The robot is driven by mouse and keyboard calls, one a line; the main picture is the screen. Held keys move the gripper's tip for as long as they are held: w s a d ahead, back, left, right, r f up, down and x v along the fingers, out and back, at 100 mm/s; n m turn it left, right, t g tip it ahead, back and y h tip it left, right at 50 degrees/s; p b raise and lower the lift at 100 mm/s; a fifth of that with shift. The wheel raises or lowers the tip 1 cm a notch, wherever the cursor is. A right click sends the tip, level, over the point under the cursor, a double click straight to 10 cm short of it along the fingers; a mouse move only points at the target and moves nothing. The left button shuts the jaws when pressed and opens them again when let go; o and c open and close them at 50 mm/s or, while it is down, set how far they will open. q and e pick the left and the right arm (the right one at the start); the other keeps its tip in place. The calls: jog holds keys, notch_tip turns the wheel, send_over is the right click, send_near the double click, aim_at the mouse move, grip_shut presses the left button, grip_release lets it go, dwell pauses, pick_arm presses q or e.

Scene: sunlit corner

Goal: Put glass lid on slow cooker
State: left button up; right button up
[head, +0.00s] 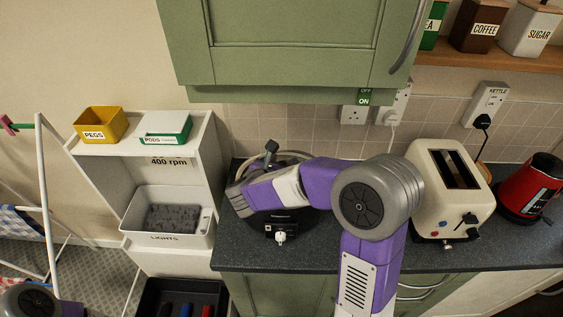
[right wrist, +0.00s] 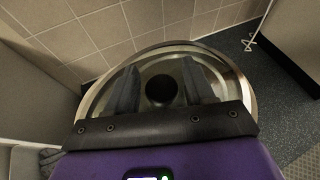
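The slow cooker (head: 290,221) is a dark pot with a pale front knob on the counter, partly hidden behind my right forearm and wrist. In the right wrist view, the round glass lid (right wrist: 159,58) has a metal rim and a black knob (right wrist: 160,90). My right gripper (right wrist: 160,72) is open over the lid, with one finger on each side of the knob and a gap on both sides. In the head view my wrist hides most of the lid; a curved rim shows behind it. Whether the lid rests on the cooker is unclear. My left gripper is out of view.
A cream toaster (head: 453,190) and a red kettle (head: 532,188) stand right on the dark counter (head: 315,256). A tiled wall is close behind, and a green cupboard (head: 290,45) hangs above. A white shelf unit (head: 207,150) with boxes stands left.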

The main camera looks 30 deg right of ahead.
jog(key=shift+o, duration=0.8)
jog(key=shift+r, duration=0.15)
jog(key=shift+r+p, duration=0.35)
jog(key=shift+p, duration=0.05)
jog(key=v, duration=1.2)
jog(key=shift+p, duration=0.4)
jog(key=shift+r, duration=0.1)
